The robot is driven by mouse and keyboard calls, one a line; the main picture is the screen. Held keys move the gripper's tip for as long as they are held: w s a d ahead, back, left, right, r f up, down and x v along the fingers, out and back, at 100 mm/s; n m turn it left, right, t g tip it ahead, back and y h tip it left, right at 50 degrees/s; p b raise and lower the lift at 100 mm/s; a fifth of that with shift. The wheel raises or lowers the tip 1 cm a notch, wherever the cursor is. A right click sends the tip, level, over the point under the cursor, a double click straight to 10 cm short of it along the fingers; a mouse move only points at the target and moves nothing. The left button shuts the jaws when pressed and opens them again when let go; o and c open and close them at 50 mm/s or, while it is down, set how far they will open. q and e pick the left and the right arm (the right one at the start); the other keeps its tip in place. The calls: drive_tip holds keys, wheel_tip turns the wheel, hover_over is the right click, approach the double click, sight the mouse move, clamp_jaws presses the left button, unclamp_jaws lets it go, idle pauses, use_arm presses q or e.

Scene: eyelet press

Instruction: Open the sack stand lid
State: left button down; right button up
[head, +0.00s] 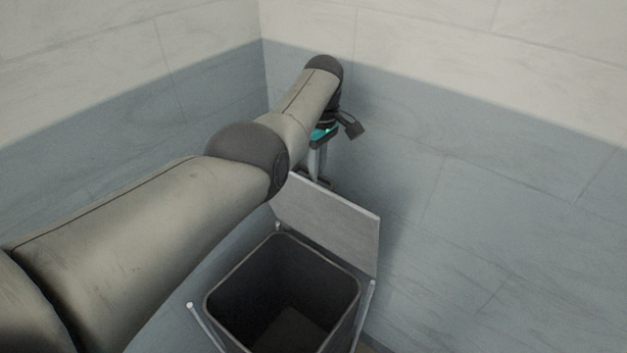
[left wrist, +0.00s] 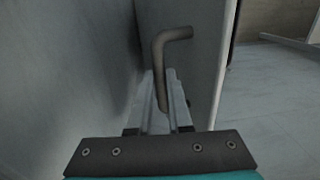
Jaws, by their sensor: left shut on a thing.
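The sack stand lid (head: 328,223) is a pale flat panel, raised and standing roughly upright at the back of the stand's open bin (head: 358,310). My left gripper (head: 316,178) is behind the lid's top edge, pointing down, close to the back wall. In the left wrist view, my left gripper (left wrist: 162,112) is shut on a bent grey rod handle (left wrist: 169,44), beside a pale upright panel (left wrist: 192,45) that looks like the lid. In the head view the handle is hidden, and my arm covers the lid's left end. My right gripper is not in view.
The stand's thin metal frame shows at the left (head: 204,325) and right of the bin, whose mouth is uncovered and dark inside. Tiled walls (head: 480,170) meet in a corner behind the stand, leaving little room behind the lid. Floor is open right of the panel in the wrist view.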

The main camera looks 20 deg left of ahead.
use_arm(q)
drive_tip(key=shift+w+d+f+b, duration=0.1)
drive_tip(key=shift+d+f+b, duration=0.1)
drive_tip(key=shift+f+b, duration=0.15)
idle(0.3)
drive_tip(key=c, duration=0.8)
unclamp_jaws()
drive_tip(key=shift+w+r, duration=0.1)
drive_tip(key=shift+w, duration=0.15)
drive_tip(key=shift+c, duration=0.2)
drive_tip(key=shift+r, duration=0.1)
drive_tip(key=shift+a, duration=0.1)
wheel_tip(320, 180, up, 15)
drive_tip(key=w+p, duration=0.1)
drive_tip(key=p, duration=0.4)
drive_tip(key=shift+d+p, duration=0.25)
drive_tip(key=shift+p, duration=0.1)
